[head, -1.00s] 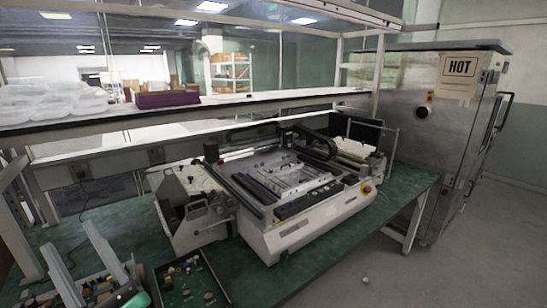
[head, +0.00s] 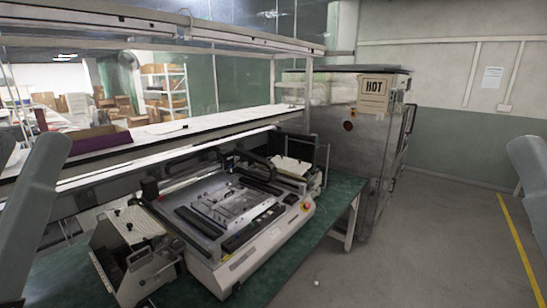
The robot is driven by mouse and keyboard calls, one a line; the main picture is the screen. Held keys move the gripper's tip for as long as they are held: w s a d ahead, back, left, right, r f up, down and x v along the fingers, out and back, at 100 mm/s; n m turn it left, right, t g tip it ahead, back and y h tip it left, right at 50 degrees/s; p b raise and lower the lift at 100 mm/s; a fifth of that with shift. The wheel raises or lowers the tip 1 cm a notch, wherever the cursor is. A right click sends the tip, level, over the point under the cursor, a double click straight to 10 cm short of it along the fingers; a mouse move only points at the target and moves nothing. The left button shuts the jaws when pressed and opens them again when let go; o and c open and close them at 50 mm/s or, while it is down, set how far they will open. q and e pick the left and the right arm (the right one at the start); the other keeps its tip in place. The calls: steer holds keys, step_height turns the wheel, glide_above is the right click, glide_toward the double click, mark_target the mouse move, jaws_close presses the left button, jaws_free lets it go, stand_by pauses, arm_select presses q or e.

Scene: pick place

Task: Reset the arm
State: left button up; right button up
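My two grippers are out of the head view. Grey links of my arms show at the left edge and at the right edge, but no fingers can be seen. What the grippers hold, if anything, is hidden.
A white and black benchtop machine (head: 262,246) stands on the green table (head: 316,237), with a smaller unit (head: 132,255) to its left. A steel cabinet with a HOT sign (head: 374,93) is behind right. A small white object (head: 316,283) lies on the open grey floor (head: 430,250).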

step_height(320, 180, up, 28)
steer(key=p, duration=2.5)
